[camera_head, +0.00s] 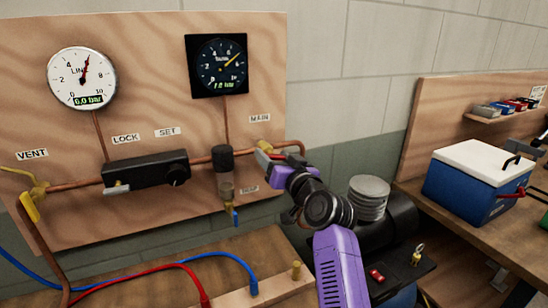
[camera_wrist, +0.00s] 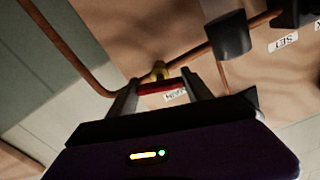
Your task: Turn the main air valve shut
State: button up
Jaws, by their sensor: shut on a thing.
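The main air valve has a brass body (camera_head: 263,146) on the copper pipe, under the MAIN label (camera_head: 260,118) at the right of the wooden panel. In the wrist view its brass body (camera_wrist: 159,70) sits just beyond my fingertips. Its red handle (camera_wrist: 160,88) lies between my two fingers, roughly along the pipe. My gripper (camera_head: 270,156) is at the valve and shut on this handle; it also shows in the wrist view (camera_wrist: 162,92). In the head view my gripper covers most of the handle.
A filter bowl (camera_head: 224,165), a black regulator block (camera_head: 147,168) and a yellow vent valve (camera_head: 34,203) line the pipe to the left. A line gauge (camera_head: 82,78) and a tank gauge (camera_head: 218,65) hang above. A blue cooler (camera_head: 478,180) stands on the right bench.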

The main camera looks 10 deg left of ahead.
jog(key=m, duration=0.3)
jog(key=shift+m+p, duration=0.35)
jog(key=shift+m, duration=0.05)
jog(key=m+p, duration=0.1)
jog(key=m, duration=0.2)
jog(key=shift+m, duration=0.3)
jog(key=m+p, duration=0.2)
jog(key=m, duration=0.2)
jog(key=shift+m+p, duration=0.75)
jog(key=shift+m, duration=0.85)
jog(key=o, duration=1.4)
jog(key=shift+c, duration=0.2)
